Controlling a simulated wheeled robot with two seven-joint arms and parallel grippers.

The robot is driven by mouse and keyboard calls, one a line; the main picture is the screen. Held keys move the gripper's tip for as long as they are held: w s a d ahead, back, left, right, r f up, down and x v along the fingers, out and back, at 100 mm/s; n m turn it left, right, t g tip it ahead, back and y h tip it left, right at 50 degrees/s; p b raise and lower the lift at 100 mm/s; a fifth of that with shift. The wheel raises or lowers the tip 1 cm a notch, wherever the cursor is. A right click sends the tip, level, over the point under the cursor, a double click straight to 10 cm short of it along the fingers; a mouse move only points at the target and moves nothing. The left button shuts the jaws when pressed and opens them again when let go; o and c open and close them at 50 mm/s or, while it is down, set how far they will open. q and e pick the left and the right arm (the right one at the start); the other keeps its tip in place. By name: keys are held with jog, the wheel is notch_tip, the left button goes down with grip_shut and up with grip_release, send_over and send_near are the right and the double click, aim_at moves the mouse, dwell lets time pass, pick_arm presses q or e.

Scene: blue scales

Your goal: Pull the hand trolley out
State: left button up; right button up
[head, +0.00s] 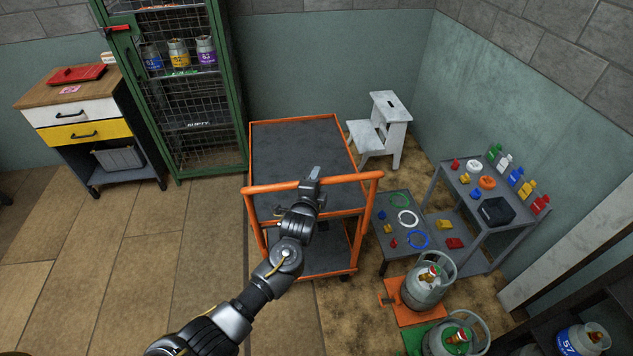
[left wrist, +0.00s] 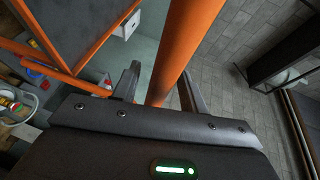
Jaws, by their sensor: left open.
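The hand trolley (head: 300,140) has an orange frame, grey decks and an orange push bar (head: 345,178) at its near end. It stands against the back wall, between the green cage and the white step stool. My left gripper (head: 314,174) is at the middle of the push bar. In the left wrist view the orange bar (left wrist: 182,45) runs between the two open fingers of my left gripper (left wrist: 160,88). I cannot tell whether a finger touches it. Part of the lower deck is hidden behind my arm. My right gripper is not in view.
A green mesh cage (head: 240,110) with gas cylinders stands to the left, a white step stool (head: 380,130) to the right. A low grey table (head: 398,185) with rings and a gas cylinder (head: 428,285) crowd the right side. The tiled floor (head: 130,260) at front left is clear.

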pick_arm(q)
jog(key=shift+s+a, duration=0.1)
jog(key=shift+s, duration=0.4)
jog(key=b+v, duration=0.1)
jog(key=v, duration=0.8)
jog(key=shift+s+r, duration=0.25)
jog(key=shift+s, duration=0.1)
